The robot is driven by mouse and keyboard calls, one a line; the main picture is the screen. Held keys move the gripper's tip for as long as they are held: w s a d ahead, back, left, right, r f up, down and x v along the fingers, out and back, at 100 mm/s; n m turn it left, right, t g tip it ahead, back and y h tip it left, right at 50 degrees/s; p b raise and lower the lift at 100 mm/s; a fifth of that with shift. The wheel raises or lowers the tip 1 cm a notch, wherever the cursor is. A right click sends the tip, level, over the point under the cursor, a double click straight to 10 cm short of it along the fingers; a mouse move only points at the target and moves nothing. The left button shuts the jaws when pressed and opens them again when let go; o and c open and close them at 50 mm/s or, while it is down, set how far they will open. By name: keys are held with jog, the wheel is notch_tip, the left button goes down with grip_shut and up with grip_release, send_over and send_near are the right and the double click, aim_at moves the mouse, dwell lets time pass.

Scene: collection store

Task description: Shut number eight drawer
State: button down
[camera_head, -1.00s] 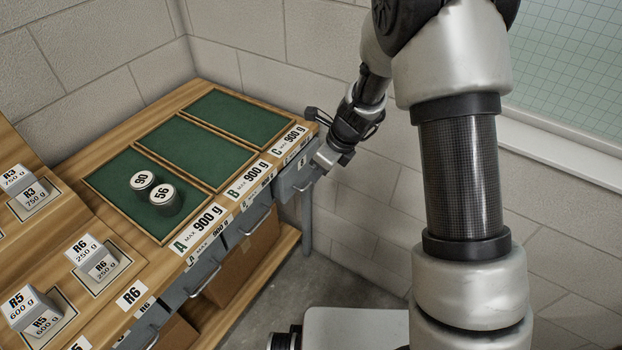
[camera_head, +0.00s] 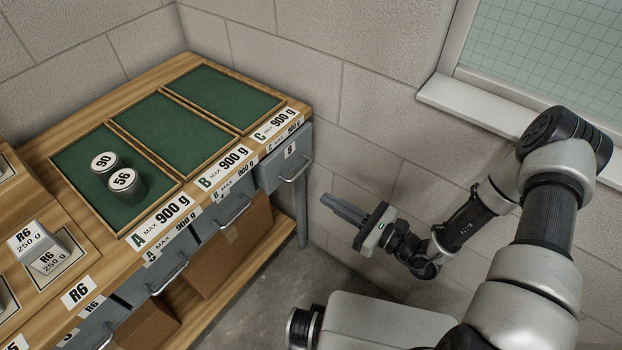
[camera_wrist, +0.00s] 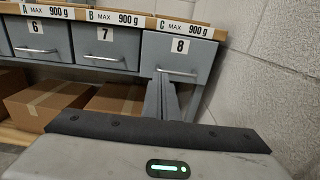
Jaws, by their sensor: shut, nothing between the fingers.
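The number eight drawer (camera_head: 274,176) is the grey one under the C end of the bench. Its front with the 8 label and bar handle also shows in the wrist view (camera_wrist: 165,52). It seems to stand slightly proud of the number seven drawer (camera_wrist: 104,58); I cannot tell by how much. My gripper (camera_head: 326,199) is shut and empty, to the right of the drawer front and apart from it. In the wrist view its fingers (camera_wrist: 160,82) point at the drawer and overlap its lower left part.
Cardboard boxes (camera_wrist: 47,100) sit on the shelf below. A block wall (camera_head: 345,130) is close on the right. The floor in front is clear.

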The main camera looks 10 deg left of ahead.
aim_at(279, 171)
jog(key=b+x, duration=0.1)
jog(key=x, duration=1.3)
jog(key=shift+s, duration=0.1)
jog(key=b+x, duration=0.1)
jog(key=x, duration=0.3)
jog(key=shift+a, duration=0.1)
jog(key=shift+a+r, duration=0.15)
jog(key=shift+a, duration=0.05)
